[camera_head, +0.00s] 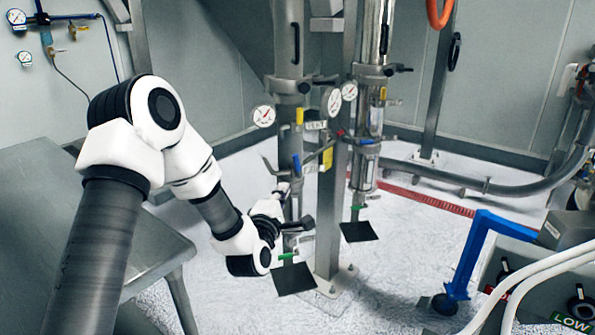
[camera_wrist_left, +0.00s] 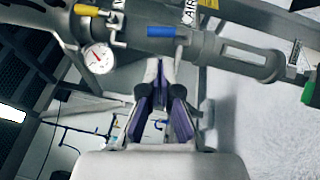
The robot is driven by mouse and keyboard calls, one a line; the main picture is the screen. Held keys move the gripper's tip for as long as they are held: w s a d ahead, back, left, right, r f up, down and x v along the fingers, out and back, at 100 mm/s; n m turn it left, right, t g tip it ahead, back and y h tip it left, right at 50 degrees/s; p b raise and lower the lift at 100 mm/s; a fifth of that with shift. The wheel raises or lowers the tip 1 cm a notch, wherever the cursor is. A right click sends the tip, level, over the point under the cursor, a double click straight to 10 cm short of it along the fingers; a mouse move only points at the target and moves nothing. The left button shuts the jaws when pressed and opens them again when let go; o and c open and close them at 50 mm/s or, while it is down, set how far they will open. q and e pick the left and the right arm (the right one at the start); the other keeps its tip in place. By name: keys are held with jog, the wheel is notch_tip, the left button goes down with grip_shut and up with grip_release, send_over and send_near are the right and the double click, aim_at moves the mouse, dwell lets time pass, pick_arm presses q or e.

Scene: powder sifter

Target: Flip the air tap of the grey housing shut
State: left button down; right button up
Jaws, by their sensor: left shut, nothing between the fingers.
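The grey housing (camera_head: 289,110) is the left upright column in the head view; it crosses the top of the left wrist view (camera_wrist_left: 220,50). A blue tap handle (camera_head: 296,165) is on its side, and it shows in the left wrist view (camera_wrist_left: 160,31) lying along the housing, beside a partly visible label that seems to read AIR (camera_wrist_left: 189,14). A yellow handle (camera_head: 299,116) sits higher up. My left gripper (camera_head: 284,188) is at the column below the blue handle, shut and empty. Its fingertips (camera_wrist_left: 166,62) point at the housing close to the blue handle; contact cannot be told.
A pressure gauge (camera_head: 263,115) sticks out left of the housing. A shiny second column (camera_head: 367,150) stands right of it, with a steel post between. A grey table (camera_head: 160,235) is under my left arm. A blue bracket (camera_head: 470,255) stands at right.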

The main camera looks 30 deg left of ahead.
aim_at(297, 164)
pick_arm(q)
jog(key=p+x, duration=0.1)
jog(key=x, duration=0.9)
jog(key=shift+w+a, duration=0.15)
jog(key=shift+w+r+m+p, duration=0.25)
jog(key=shift+w+m+p, duration=0.05)
jog(key=shift+p, duration=0.15)
jog(key=shift+w+g+b, duration=0.25)
jog(key=shift+g+b, duration=0.05)
jog(key=shift+b, duration=0.1)
jog(key=shift+s+r+b, duration=0.1)
jog(key=shift+r+b, duration=0.05)
jog(key=shift+b, duration=0.15)
jog(key=shift+r, duration=0.25)
jog(key=shift+f, duration=0.1)
